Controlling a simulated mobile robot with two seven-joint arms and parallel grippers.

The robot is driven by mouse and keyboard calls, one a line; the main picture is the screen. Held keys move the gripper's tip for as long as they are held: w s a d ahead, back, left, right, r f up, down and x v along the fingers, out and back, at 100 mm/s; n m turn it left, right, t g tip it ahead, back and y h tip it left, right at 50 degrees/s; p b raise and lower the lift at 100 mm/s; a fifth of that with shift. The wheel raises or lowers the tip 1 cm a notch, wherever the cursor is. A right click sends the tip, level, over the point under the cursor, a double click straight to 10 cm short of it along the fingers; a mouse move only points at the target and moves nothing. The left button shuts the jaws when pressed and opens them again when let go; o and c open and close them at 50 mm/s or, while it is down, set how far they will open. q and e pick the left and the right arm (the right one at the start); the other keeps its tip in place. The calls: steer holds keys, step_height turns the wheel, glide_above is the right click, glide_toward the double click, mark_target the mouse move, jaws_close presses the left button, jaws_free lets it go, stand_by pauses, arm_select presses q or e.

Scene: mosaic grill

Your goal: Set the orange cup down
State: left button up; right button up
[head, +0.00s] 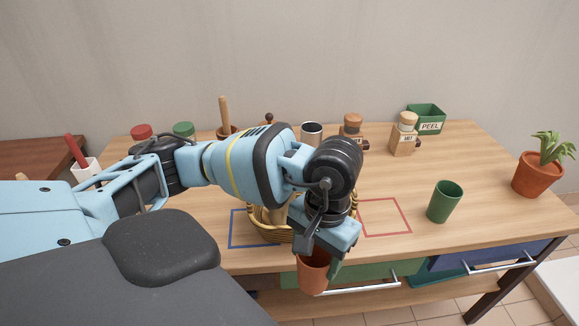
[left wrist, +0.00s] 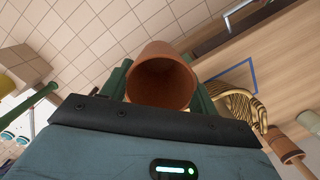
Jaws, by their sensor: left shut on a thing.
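The orange-brown cup (head: 313,272) is held in my left gripper (head: 322,255), in front of the table's front edge in the head view. In the left wrist view the cup (left wrist: 160,80) sits between the two green fingers, its open mouth toward the camera. The left gripper is shut on it. A red square outline (head: 385,217) and a blue square outline (head: 240,230) are marked on the table (head: 450,180). My arm hides part of the table between them. My right gripper is not in view.
A green cup (head: 444,202) stands right of the red outline. A potted plant (head: 538,173) is at the right edge. Jars and a green PEEL box (head: 427,118) line the back.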

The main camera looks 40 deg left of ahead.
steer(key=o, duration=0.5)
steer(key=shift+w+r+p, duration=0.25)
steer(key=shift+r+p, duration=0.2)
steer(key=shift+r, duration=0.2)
arm_select(q)
steer(key=w+a+r+n+t+p, duration=0.15)
steer(key=w+a+r+n, duration=0.5)
steer(key=n, duration=0.95)
steer(key=w+a+r+n+t+p, duration=0.15)
steer(key=w+a+r+n, duration=0.4)
steer(key=w+n, duration=0.8)
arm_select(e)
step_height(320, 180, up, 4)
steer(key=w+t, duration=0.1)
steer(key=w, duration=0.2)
arm_select(q)
step_height(320, 180, down, 15)
steer(key=s+a+n+b, duration=0.1)
steer(key=n+b, duration=0.3)
steer(key=n, duration=0.5)
steer(key=shift+s+a+n, duration=0.15)
steer(key=shift+a+n, duration=0.05)
steer(key=shift+n, duration=0.15)
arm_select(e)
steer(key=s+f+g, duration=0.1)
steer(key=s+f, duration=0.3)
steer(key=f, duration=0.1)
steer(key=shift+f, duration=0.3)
